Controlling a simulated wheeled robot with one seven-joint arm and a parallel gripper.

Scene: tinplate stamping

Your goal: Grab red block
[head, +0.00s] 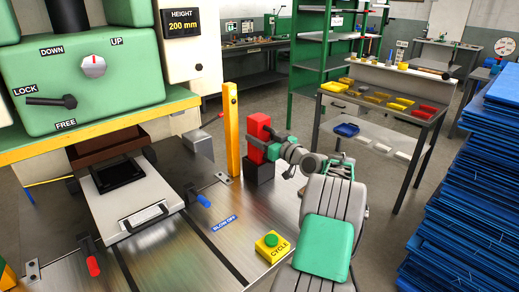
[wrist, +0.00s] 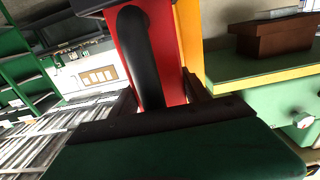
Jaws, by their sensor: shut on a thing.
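The red block (head: 258,128) stands upright on a small dark stand (head: 263,172) beside the yellow post, near the middle of the head view. My gripper (head: 270,146) reaches it from the right and is shut on it. In the wrist view the red block (wrist: 172,60) fills the upper middle, with a thick black curved bar in front of it. The fingertips are hard to make out there. The block appears to sit on or just over the stand; I cannot tell whether there is a gap.
A yellow post (head: 231,130) rises close on the block's left. The green press (head: 90,80) stands at left, over a metal table (head: 185,250) with a yellow CYCLE button box (head: 272,246). A bench with coloured bins (head: 385,96) and blue stacked sheets (head: 465,200) are at right.

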